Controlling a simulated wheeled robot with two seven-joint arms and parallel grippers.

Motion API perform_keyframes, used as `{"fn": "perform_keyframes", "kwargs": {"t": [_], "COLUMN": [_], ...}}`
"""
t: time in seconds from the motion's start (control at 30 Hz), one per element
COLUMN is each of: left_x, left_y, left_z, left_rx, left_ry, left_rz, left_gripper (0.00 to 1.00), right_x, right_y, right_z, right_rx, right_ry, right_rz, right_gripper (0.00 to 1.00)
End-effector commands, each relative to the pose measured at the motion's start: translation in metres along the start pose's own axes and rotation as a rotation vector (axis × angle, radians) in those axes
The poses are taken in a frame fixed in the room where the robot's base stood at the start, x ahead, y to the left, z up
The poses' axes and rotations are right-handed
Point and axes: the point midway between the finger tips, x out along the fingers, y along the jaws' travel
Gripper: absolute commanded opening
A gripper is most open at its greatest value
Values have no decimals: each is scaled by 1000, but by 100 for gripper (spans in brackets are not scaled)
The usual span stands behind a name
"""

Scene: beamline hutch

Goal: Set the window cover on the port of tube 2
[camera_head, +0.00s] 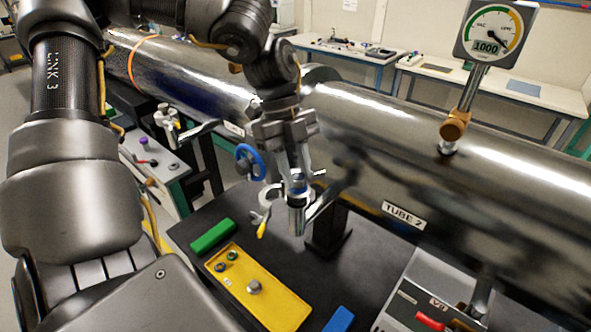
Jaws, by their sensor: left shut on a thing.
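Tube 2 (480,240) is the large shiny steel tube on the right, with a "TUBE 2" label on its side. My left gripper (298,187) points down in front of it. It is shut on a small part with a bluish band, apparently the window cover (297,182), mostly hidden by the fingers. Just below is a short silver cylinder (297,217), which seems to be the port at the end of a side pipe. I cannot tell whether cover and port touch. An open ring clamp (268,196) with a yellow wing handle hangs beside the port. My right gripper is not in view.
A blue handwheel (248,161) is close left of the gripper. On the dark bench (195,232) below lie a green block (212,236), a yellow tray (270,305) with small parts, and a blue block (339,320). A gauge (488,35) stands on tube 2.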

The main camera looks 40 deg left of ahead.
Motion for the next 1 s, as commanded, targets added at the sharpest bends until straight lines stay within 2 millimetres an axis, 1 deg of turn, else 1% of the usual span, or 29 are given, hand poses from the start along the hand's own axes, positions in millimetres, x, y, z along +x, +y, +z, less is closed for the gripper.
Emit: {"fn": "perform_keyframes", "kwargs": {"t": [0.1, 0.37, 0.67, 1.0], "left_x": [0, 0, 1, 0], "left_y": [0, 0, 2, 2], "left_z": [0, 0, 0, 0], "left_rx": [0, 0, 0, 0], "left_ry": [0, 0, 0, 0], "left_rz": [0, 1, 0, 1], "left_gripper": [4, 4, 4, 4], "right_x": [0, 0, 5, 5], "right_y": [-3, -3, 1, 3], "right_z": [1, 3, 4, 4], "right_rx": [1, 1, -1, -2], "right_ry": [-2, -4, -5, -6], "right_rz": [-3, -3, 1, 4], "right_gripper": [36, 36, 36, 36]}}
